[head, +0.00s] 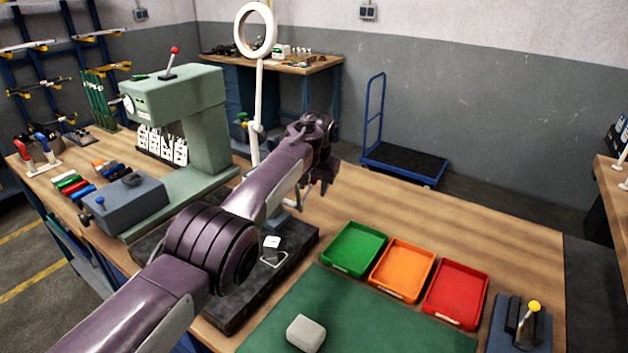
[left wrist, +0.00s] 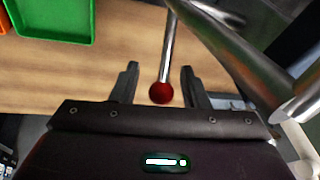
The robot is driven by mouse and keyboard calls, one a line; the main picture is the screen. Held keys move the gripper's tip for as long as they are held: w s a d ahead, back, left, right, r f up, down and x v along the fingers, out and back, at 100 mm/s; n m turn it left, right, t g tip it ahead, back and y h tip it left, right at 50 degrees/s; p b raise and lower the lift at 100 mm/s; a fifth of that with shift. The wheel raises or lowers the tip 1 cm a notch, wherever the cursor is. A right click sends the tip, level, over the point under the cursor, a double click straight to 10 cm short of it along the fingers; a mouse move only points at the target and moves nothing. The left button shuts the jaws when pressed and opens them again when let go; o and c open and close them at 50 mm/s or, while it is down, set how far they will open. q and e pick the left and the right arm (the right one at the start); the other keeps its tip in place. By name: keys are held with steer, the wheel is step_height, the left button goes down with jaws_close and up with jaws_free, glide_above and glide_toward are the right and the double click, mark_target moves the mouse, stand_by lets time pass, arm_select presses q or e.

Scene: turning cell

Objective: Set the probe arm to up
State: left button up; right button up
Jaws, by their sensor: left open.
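A thin steel rod with a red ball at its end (left wrist: 163,93), which looks like the probe arm, shows in the left wrist view. My left gripper (left wrist: 159,72) is open, one finger on each side of the rod near the ball; I cannot tell whether either touches it. In the head view my left gripper (head: 318,190) hangs above the bench behind the dark plate (head: 285,262), and my own arm hides most of the rod and its mount. My right gripper is not in view.
A thick metal bar (left wrist: 240,55) runs close to the right finger. Green (head: 355,248), orange (head: 402,270) and red (head: 455,293) trays stand right of the plate. A green machine (head: 205,120) and ring lamp (head: 257,90) stand left and behind. The bench right of the gripper is clear.

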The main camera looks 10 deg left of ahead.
arm_select(q)
steer(key=shift+s+r, duration=0.1)
steer(key=shift+r, duration=0.5)
steer(key=v, duration=0.6)
steer(key=shift+r+b, duration=0.15)
steer(key=shift+b, duration=0.2)
steer(key=shift+s+d, duration=0.1)
steer(key=shift+d, duration=0.05)
